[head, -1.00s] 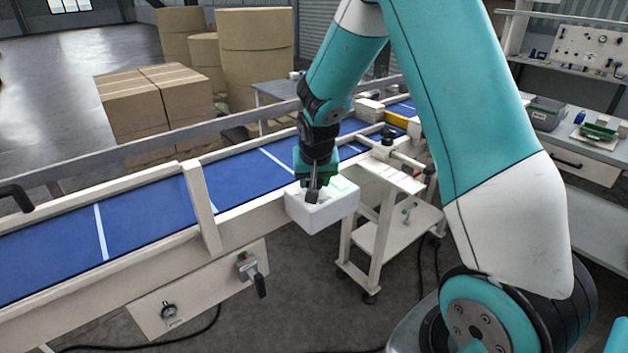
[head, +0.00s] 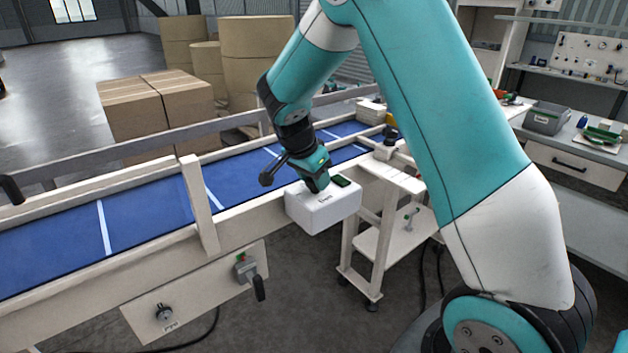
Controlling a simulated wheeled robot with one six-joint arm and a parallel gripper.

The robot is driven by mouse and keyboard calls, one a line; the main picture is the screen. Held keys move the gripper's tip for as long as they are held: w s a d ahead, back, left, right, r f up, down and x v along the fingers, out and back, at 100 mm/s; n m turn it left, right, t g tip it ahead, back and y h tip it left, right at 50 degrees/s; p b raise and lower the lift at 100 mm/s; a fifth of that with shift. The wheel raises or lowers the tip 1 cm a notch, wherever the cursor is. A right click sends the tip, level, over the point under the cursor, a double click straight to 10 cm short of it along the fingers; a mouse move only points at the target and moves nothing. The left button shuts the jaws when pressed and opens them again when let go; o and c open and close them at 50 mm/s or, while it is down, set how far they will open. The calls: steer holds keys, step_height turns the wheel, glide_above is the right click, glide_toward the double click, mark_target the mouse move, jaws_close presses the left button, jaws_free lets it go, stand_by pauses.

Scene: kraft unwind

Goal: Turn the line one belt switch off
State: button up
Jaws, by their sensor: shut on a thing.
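My gripper (head: 318,187) points down at the top of a white box (head: 322,212) on the near rail of the blue conveyor belt (head: 150,215). It is shut on the belt switch there; the part between its fingers is mostly hidden by the gripper. The box has small dark print on its front top, too small to read surely. A dark green lamp or window (head: 341,181) shows on its top, right of the gripper, and looks unlit.
A panel below the belt carries a dark-handled switch (head: 249,272) and a round knob (head: 163,312). A white stand (head: 366,240) is right of the box. Cartons (head: 158,108) and large rolls stand behind the conveyor. A workbench (head: 575,160) is at the right.

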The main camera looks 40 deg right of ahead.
steer(key=shift+m+g, duration=0.3)
steer(key=shift+m, duration=0.3)
steer(key=o, duration=0.9)
steer(key=v, duration=1.7)
steer(key=shift+w+r+b, duration=0.1)
steer(key=shift+r+b, duration=0.2)
steer(key=shift+b, duration=0.05)
